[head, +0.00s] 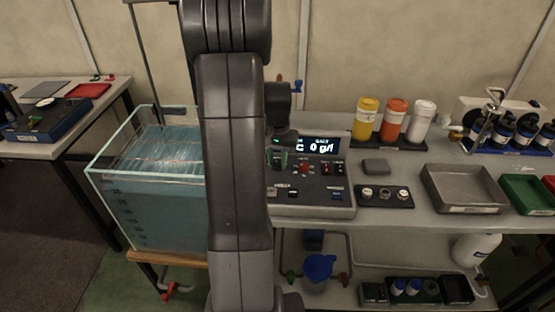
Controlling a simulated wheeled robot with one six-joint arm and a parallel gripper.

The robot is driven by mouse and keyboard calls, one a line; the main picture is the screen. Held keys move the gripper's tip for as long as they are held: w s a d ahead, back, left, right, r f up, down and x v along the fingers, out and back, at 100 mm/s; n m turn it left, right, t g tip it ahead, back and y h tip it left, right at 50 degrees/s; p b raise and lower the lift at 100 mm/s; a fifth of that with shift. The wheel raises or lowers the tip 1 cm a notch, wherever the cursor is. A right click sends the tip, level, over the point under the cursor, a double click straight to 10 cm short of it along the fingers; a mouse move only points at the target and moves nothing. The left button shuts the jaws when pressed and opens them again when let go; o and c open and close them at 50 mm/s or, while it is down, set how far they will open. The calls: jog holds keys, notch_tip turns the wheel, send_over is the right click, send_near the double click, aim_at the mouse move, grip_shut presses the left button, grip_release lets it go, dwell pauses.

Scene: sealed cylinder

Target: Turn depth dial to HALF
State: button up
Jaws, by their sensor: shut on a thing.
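The grey control console (311,196) stands on the bench right of the glass tank. My gripper (277,160) points down at the left part of the console, shut on what appears to be a dial there. The gripper and my arm cover that dial, so its pointer and any HALF mark cannot be read. A red knob (304,168) sits just right of the gripper, apart from it. Small switches and labelled buttons show on the console's right and front.
The water-filled glass tank (150,205) stands close on the left, partly behind my arm. Right of the console are a black tray with small pots (384,195), yellow, orange and white bottles (366,118), and an empty grey tray (463,187).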

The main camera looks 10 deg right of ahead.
aim_at(277, 163)
jog(key=shift+n, duration=2.3)
jog(key=o, duration=1)
jog(key=shift+r, duration=0.15)
notch_tip(277, 163, up, 14)
jog(key=shift+f, duration=0.2)
jog(key=shift+f, duration=0.15)
notch_tip(277, 163, down, 14)
jog(key=shift+r, duration=0.15)
